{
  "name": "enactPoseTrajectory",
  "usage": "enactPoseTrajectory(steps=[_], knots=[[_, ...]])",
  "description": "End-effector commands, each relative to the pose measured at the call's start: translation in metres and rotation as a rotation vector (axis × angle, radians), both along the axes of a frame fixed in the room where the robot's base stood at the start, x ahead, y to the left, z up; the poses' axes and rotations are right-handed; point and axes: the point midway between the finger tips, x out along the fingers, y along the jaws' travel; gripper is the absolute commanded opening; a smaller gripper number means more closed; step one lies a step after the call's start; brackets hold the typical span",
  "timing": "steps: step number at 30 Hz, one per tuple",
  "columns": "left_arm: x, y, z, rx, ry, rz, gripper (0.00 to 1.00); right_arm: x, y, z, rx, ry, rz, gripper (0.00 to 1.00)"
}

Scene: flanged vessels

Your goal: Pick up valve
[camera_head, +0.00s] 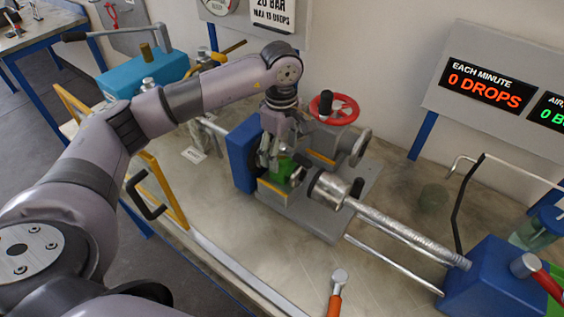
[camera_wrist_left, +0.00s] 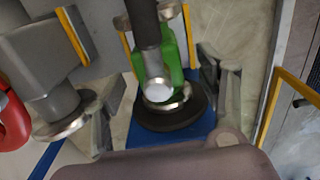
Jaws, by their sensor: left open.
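A green valve body (camera_head: 284,166) with metal flanges sits in the test rig, between a blue block (camera_head: 241,153) and a metal clamping cylinder (camera_head: 328,189). My left gripper (camera_head: 273,152) is over it, pointing down, and partly hides it. In the left wrist view the green valve (camera_wrist_left: 171,50) shows a bright round end and a dark round flange below it. The left gripper's fingers (camera_wrist_left: 164,108) are open, one to each side of the flange. I cannot tell whether they touch it. My right gripper is not in view.
A red handwheel (camera_head: 334,108) stands just behind the gripper. A threaded rod (camera_head: 405,234) runs right to a blue block (camera_head: 487,275). A hammer-like tool with an orange handle (camera_head: 335,304) lies in front. A yellow frame (camera_head: 162,187) is at the left.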

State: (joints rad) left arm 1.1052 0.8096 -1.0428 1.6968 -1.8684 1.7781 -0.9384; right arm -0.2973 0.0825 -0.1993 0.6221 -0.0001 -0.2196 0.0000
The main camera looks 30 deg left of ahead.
Motion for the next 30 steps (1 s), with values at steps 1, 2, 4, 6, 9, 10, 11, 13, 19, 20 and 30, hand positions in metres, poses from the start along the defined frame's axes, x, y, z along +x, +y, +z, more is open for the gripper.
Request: enactPoseTrajectory(steps=[1, 2, 4, 6, 9, 10, 11, 13, 19, 20, 30], knots=[[-0.001, 0.000, -0.003, 0.001, 0.005, 0.000, 0.66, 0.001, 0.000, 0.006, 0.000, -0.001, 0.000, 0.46], [-0.001, 0.000, -0.007, 0.001, 0.006, -0.001, 0.66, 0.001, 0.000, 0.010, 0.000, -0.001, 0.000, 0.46], [-0.001, -0.001, -0.017, 0.001, 0.008, 0.000, 0.66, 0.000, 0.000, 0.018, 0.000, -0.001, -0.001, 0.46], [0.000, -0.001, -0.028, 0.000, 0.007, 0.000, 0.66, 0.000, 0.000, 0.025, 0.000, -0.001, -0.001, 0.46], [0.000, -0.001, -0.042, 0.000, 0.005, 0.001, 0.66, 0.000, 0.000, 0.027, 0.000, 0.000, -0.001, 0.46], [0.000, -0.001, -0.045, 0.001, 0.005, 0.000, 0.66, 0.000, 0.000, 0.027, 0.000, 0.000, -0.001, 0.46], [0.001, -0.001, -0.047, 0.001, 0.004, 0.000, 0.66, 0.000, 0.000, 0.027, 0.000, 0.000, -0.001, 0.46], [0.001, -0.001, -0.049, 0.001, 0.002, -0.001, 0.66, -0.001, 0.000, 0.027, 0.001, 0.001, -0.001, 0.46], [0.001, -0.001, -0.050, 0.000, 0.001, -0.001, 0.65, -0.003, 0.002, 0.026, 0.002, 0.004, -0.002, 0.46], [0.001, -0.001, -0.050, 0.000, 0.001, -0.001, 0.63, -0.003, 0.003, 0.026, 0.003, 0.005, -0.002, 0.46], [0.001, -0.001, -0.050, 0.000, 0.001, 0.000, 0.40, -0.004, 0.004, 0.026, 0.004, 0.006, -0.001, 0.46]])
